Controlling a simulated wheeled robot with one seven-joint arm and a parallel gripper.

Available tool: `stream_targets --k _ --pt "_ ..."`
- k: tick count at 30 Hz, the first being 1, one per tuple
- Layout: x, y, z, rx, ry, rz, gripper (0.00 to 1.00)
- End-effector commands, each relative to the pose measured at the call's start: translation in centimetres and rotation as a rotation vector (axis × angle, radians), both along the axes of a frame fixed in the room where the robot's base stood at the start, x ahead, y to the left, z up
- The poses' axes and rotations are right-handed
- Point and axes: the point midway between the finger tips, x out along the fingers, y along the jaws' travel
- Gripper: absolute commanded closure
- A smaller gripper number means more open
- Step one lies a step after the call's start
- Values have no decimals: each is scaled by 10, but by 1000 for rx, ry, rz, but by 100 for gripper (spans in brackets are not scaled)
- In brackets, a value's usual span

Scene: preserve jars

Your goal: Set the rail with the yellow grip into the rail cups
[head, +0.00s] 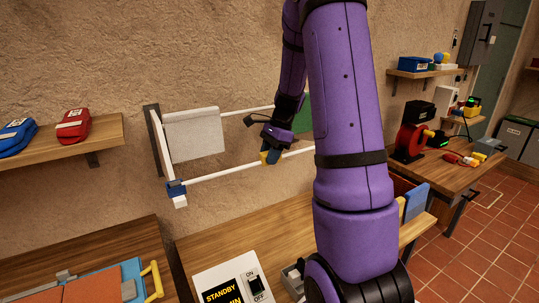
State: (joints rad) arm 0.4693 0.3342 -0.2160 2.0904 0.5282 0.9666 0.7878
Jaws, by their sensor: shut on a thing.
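A white rail (225,171) runs from the blue cup (176,188) at the left to behind my arm at the right. Its yellow grip (264,157) shows just under my gripper (270,152), which is shut on the rail there. The rail's left end is at or very near the blue cup on the front end of the wall bracket (158,142). I cannot tell whether it rests inside the cup. The rail's right end and any cup there are hidden behind my arm.
Behind it, a rear white rail (242,112) carries a grey cloth (193,137); a green cloth (303,118) is partly hidden. Below are a wooden bench (215,246) and a switch box (233,279) with a display. A shelf (60,141) with blue and red pouches is at the left.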

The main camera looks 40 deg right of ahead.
Motion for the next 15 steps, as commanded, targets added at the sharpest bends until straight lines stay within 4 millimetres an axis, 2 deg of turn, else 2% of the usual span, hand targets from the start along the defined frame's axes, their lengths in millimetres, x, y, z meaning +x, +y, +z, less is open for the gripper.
stream_targets --k 1,4,15 --pt "0 0 0 0 1 0 63" --pt "0 0 0 0 1 0 40" --pt "0 -2 5 0 -1 0 40"
